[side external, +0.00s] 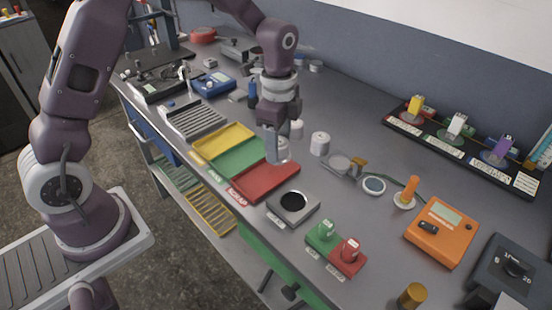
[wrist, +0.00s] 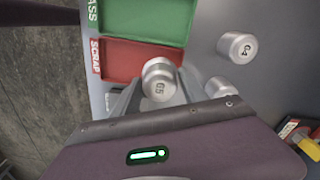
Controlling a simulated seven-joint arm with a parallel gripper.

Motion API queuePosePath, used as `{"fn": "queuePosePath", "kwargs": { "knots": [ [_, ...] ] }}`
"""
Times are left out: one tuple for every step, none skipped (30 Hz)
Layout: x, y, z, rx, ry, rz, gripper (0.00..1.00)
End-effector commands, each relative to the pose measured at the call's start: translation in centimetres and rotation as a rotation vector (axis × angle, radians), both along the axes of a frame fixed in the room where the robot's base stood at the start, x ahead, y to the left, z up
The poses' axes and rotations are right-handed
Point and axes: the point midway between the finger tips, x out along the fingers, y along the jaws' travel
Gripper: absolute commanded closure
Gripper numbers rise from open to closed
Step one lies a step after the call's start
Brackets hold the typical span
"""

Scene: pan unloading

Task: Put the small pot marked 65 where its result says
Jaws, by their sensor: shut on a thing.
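My gripper (side external: 277,154) is shut on the small metal pot marked 65 (wrist: 158,88), whose numbered lid faces the wrist camera. In the wrist view the pot overlaps the edge of the red tray labelled SCRAP (wrist: 120,60). The red tray (side external: 268,182) also shows in the side view, just below and left of the gripper. The green tray labelled PASS (wrist: 150,15) lies beside it, and a yellow tray (side external: 222,139) lies beyond the green one (side external: 240,158). I cannot read any result for pot 65.
A pot marked 64 (wrist: 238,47) and another pot (wrist: 220,87) stand on the bench to the right. A square device with a dark round opening (side external: 293,203), green and red blocks (side external: 335,246) and an orange meter (side external: 441,232) stand nearer the camera.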

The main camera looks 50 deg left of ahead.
Motion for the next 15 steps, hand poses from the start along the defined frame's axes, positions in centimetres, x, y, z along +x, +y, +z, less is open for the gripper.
{"fn": "queuePosePath", "kwargs": {
  "knots": [
    [-0.2, 0.0, -1.2, 0.000, 0.007, 0.000, 0.98],
    [-0.2, 0.0, -1.8, 0.001, 0.006, 0.000, 0.98],
    [-0.1, 0.0, -2.5, 0.000, 0.005, 0.000, 0.98],
    [-0.1, 0.0, -3.0, 0.000, 0.004, 0.000, 0.98],
    [-0.1, 0.0, -3.3, 0.001, 0.004, -0.001, 0.98],
    [-0.1, 0.0, -3.6, 0.000, 0.002, -0.001, 0.98],
    [-0.1, 0.0, -3.6, 0.001, 0.001, -0.001, 0.98],
    [-0.1, 0.0, -3.7, 0.001, 0.001, -0.001, 0.98],
    [0.0, 0.0, -3.6, 0.000, 0.000, -0.001, 0.98],
    [0.0, 0.0, -3.6, 0.000, 0.000, -0.001, 0.98],
    [0.0, 0.0, -3.6, 0.000, 0.000, -0.001, 0.98],
    [0.0, 0.0, -3.6, 0.000, 0.000, -0.001, 0.98],
    [0.0, 0.0, -3.6, 0.000, 0.000, -0.001, 0.98],
    [-0.1, 0.0, -3.7, 0.001, 0.001, -0.001, 0.98],
    [-0.1, 0.0, -3.8, 0.001, 0.001, -0.001, 0.98]
  ]
}}
